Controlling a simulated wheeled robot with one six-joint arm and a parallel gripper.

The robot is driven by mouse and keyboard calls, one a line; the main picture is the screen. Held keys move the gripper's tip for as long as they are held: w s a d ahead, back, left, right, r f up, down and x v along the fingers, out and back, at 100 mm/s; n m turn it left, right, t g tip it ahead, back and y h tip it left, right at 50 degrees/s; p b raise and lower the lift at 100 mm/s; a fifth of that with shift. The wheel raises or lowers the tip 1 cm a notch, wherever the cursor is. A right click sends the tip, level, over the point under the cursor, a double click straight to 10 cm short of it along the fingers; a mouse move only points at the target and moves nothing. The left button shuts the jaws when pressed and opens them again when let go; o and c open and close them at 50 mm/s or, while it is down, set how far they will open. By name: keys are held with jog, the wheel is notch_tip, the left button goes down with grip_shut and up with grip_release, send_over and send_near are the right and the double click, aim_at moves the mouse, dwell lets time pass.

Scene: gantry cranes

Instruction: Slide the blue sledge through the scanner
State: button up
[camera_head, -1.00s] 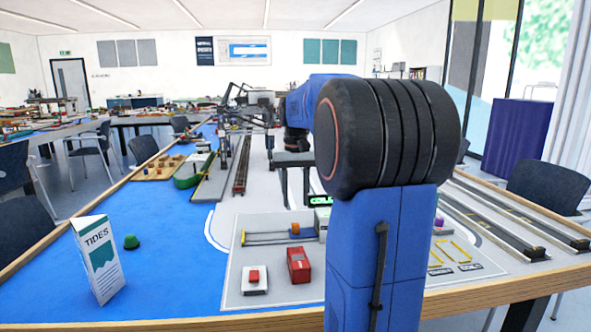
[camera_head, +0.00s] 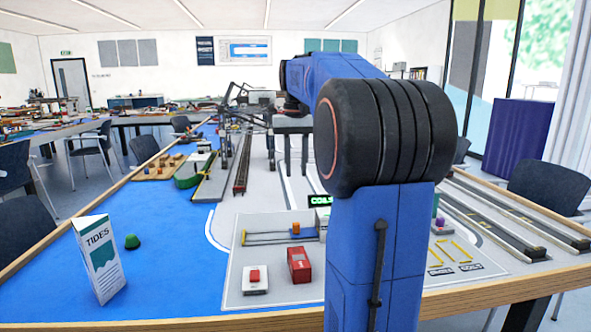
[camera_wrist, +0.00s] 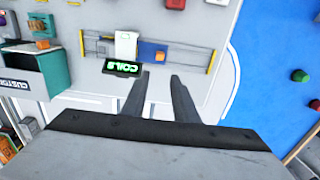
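The blue sledge (camera_wrist: 147,51) sits on a short rail track and carries an orange block (camera_wrist: 160,55). In the head view the orange block (camera_head: 295,228) shows on the same track, left of the scanner. The white scanner (camera_wrist: 125,44) stands over the track, with a black sign lit green, "COILS" (camera_wrist: 121,68). My gripper (camera_head: 296,173) is open and empty, above the mat and beyond the track. Its two fingers (camera_wrist: 158,76) are apart in the wrist view and touch nothing.
A red box (camera_head: 299,265) and a white box with a red button (camera_head: 255,280) stand in front of the track. A teal bin (camera_wrist: 38,70) lies beside the scanner. A TIDES card (camera_head: 98,260) stands at the left. My arm hides the middle right.

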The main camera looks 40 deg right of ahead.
jog(key=shift+w+a+f, duration=0.15)
jog(key=c, duration=0.5)
jog(key=w+a+f+n, duration=0.1)
jog(key=n, duration=0.1)
jog(key=w+a+f+n+g+h, duration=0.1)
jog(key=n, duration=0.2)
jog(key=w+a+f+n, duration=0.1)
jog(key=a+n, duration=0.1)
jog(key=n, duration=0.1)
jog(key=shift+f, duration=0.4)
grip_shut()
jog(key=n+g+h, duration=0.2)
jog(key=n+h, duration=0.1)
jog(key=n, duration=0.7)
send_over(291, 234)
jog(key=w+a, duration=0.4)
jog(key=a, duration=0.1)
notch_tip(291, 234, down, 12)
jog(key=shift+s+a+f, duration=0.1)
jog(key=shift+s, duration=0.05)
jog(key=shift+s+d+f+t, duration=0.2)
jog(key=shift+s+d, duration=0.25)
jog(key=shift+d, duration=0.2)
jog(key=shift+s+d+f+t, duration=0.15)
jog(key=shift+s+d, duration=0.25)
jog(key=shift+d, duration=0.2)
jog(key=shift+s+d, duration=0.3)
jog(key=shift+d, duration=0.25)
